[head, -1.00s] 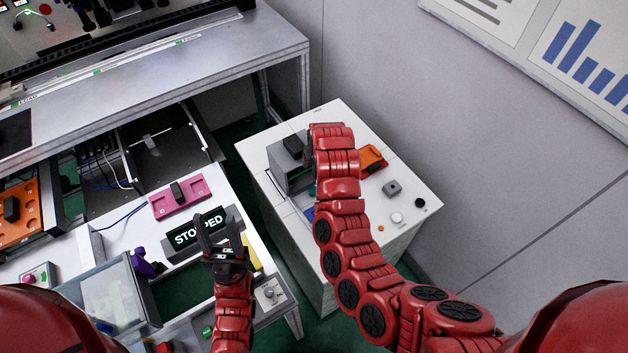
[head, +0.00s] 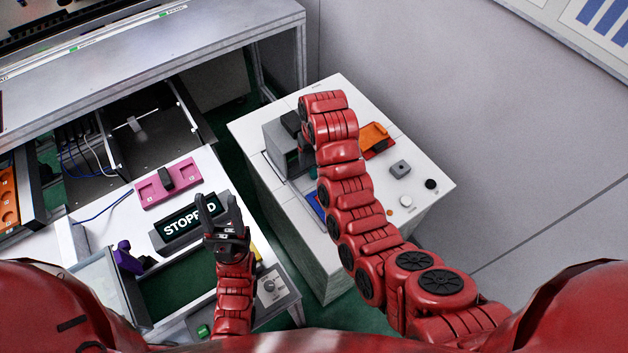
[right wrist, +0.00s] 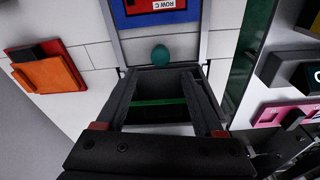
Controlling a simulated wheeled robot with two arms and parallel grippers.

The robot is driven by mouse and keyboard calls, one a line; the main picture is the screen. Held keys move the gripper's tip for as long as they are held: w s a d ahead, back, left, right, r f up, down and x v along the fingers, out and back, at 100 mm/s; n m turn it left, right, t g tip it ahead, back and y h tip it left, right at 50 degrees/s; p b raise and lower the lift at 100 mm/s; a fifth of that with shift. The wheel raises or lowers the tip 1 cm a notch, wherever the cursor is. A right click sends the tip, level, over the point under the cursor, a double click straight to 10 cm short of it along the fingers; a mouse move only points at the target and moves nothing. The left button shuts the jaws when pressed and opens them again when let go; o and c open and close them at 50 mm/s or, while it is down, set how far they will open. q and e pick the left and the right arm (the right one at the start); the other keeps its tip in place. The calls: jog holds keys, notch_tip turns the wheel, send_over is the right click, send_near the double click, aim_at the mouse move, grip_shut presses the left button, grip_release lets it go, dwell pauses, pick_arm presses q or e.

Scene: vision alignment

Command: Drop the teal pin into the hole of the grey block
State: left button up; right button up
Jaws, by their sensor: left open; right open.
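A teal rounded piece (right wrist: 161,57), seemingly the teal pin, shows in the right wrist view just beyond my right fingertips, at the near edge of a blue and red panel. It appears apart from the fingers. A small grey block (head: 400,168) sits on the white cabinet top in the head view, right of my right arm; its hole is too small to make out clearly. My right gripper (right wrist: 161,90) is open and empty, above a grey frame; my arm hides it in the head view. My left gripper (head: 224,212) is open and empty near the STOPPED sign.
The white cabinet (head: 330,250) also bears a grey stand (head: 278,150), an orange piece (head: 375,137), and white (head: 406,201) and black (head: 431,184) knobs. A pink holder (head: 168,183) and STOPPED sign (head: 188,222) are at left.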

aim_at(314, 172)
jog(key=shift+f, duration=0.45)
jog(key=f+p, duration=0.1)
jog(key=f, duration=0.1)
jog(key=f+p, duration=0.2)
jog(key=shift+s+d+f, duration=0.1)
jog(key=shift+s+d, duration=0.05)
jog(key=shift+s, duration=0.05)
jog(key=shift+w+f, duration=0.1)
jog(key=shift+f, duration=0.4)
grip_shut()
